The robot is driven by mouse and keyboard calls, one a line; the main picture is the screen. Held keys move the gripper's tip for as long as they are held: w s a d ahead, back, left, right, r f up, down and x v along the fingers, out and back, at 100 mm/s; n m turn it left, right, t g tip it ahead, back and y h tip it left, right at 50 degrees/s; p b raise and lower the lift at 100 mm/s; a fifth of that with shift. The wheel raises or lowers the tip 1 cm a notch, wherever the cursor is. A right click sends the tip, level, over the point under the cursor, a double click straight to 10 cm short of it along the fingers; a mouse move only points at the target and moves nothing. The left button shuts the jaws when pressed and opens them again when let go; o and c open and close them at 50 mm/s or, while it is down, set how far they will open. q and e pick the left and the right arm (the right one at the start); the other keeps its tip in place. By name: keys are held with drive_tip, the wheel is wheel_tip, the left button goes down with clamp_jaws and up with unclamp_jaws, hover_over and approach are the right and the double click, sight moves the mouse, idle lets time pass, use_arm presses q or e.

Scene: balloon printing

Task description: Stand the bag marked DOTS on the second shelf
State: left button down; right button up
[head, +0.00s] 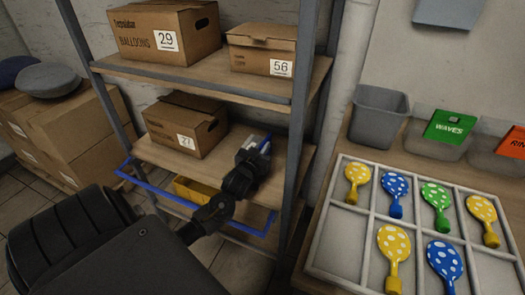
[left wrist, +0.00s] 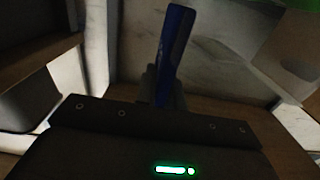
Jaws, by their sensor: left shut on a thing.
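My left gripper (head: 247,168) reaches into the grey rack, over the right part of the shelf (head: 160,158) that carries the box labelled 27. It is shut on a slim blue bag (head: 265,145), which stands out beyond the jaws. In the left wrist view the blue bag (left wrist: 176,50) is seen edge-on and roughly upright, tilted slightly. Its marking cannot be read, and the jaws hide its lower part. Whether it touches the shelf board I cannot tell. My right gripper is not in view.
The box labelled 27 (head: 186,125) stands left of the gripper. A rack post (head: 298,120) is close on the right. Boxes 29 (head: 165,30) and 56 (head: 265,48) are on the shelf above. A blue-edged level (head: 165,195) with a yellow bin (head: 195,190) lies below.

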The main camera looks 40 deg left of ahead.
use_arm(q)
drive_tip(key=shift+f, duration=0.65)
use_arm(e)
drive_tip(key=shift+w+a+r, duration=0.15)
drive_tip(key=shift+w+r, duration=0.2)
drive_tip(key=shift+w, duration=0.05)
use_arm(q)
drive_tip(key=shift+f, duration=0.1)
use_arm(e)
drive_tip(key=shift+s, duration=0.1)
use_arm(q)
drive_tip(key=c, duration=1.6)
unclamp_jaws()
drive_tip(key=shift+o, duration=0.5)
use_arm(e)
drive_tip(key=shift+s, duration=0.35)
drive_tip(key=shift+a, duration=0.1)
